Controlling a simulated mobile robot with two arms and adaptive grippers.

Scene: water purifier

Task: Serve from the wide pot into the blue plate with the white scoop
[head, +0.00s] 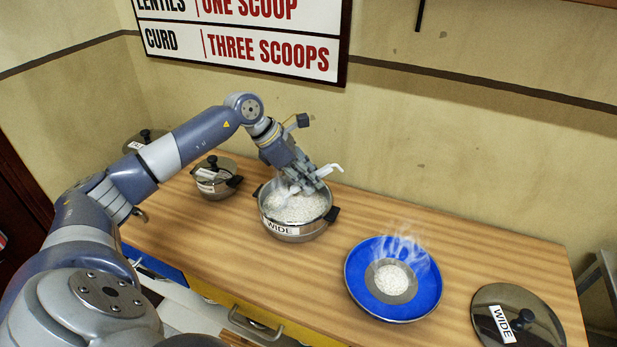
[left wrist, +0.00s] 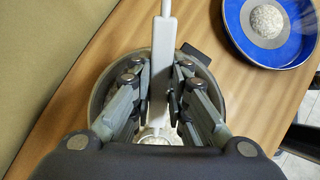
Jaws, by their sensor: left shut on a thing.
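The wide pot (head: 290,226) is a steel pot with dark handles and a "WIDE" label, uncovered and filled with white, steaming food. My left gripper (head: 318,182) is over the pot, shut on the white scoop (head: 331,169). In the left wrist view the scoop's handle (left wrist: 163,50) stands between the fingers (left wrist: 158,90); its bowl end is hard to see, down at the food. The blue plate (head: 420,292) sits to the right of the pot, with a round mound of white food (head: 391,280) in its middle. It also shows in the left wrist view (left wrist: 233,22). My right gripper is not in view.
A lid labelled "WIDE" (head: 520,318) lies on the wooden counter (head: 480,252) at the right. A smaller lidded pot (head: 214,180) stands left of the wide pot. A wall sign (head: 245,42) reads "CURD THREE SCOOPS". The counter between pot and plate is clear.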

